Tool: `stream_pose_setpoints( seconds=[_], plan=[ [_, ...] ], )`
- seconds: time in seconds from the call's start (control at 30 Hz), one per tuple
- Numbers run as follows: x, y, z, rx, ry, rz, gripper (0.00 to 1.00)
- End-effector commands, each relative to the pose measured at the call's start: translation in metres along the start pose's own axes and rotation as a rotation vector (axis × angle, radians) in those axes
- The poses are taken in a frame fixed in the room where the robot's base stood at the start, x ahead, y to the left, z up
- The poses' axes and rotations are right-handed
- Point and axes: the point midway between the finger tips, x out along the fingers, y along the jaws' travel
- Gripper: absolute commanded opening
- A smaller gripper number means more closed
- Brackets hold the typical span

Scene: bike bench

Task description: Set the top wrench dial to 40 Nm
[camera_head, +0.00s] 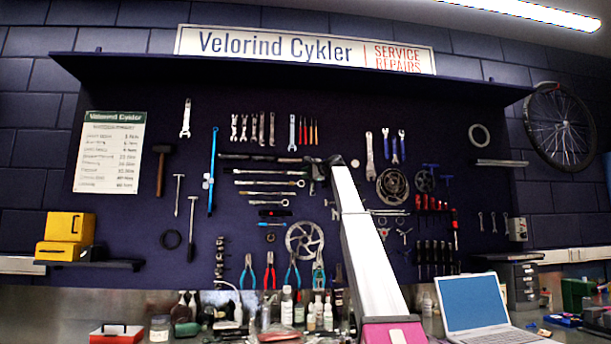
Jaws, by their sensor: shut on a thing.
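The top wrench (262,157) is a long dark tool lying level on the dark pegboard, above several other horizontal wrenches (270,183). My gripper (318,164) is small and dark at the far end of my pale arm. It is at the right end of the top wrench and shut on it there. My gripper and wrist hide that end, so the dial, its marks and its setting cannot be read.
Hanging tools crowd the pegboard around my gripper, with a brake disc (305,239) and pliers (269,271) below. Bottles (287,306) and an open laptop (474,304) stand on the bench. A shelf (290,72) juts out above.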

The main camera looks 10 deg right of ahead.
Motion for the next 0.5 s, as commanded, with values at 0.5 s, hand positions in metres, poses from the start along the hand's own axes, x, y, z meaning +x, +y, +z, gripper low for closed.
stream_pose_setpoints(
  seconds=[0.5],
  plan=[
    [-0.0004, 0.0009, 0.0004, -0.169, 0.001, -0.169, 0.00]
  ],
)
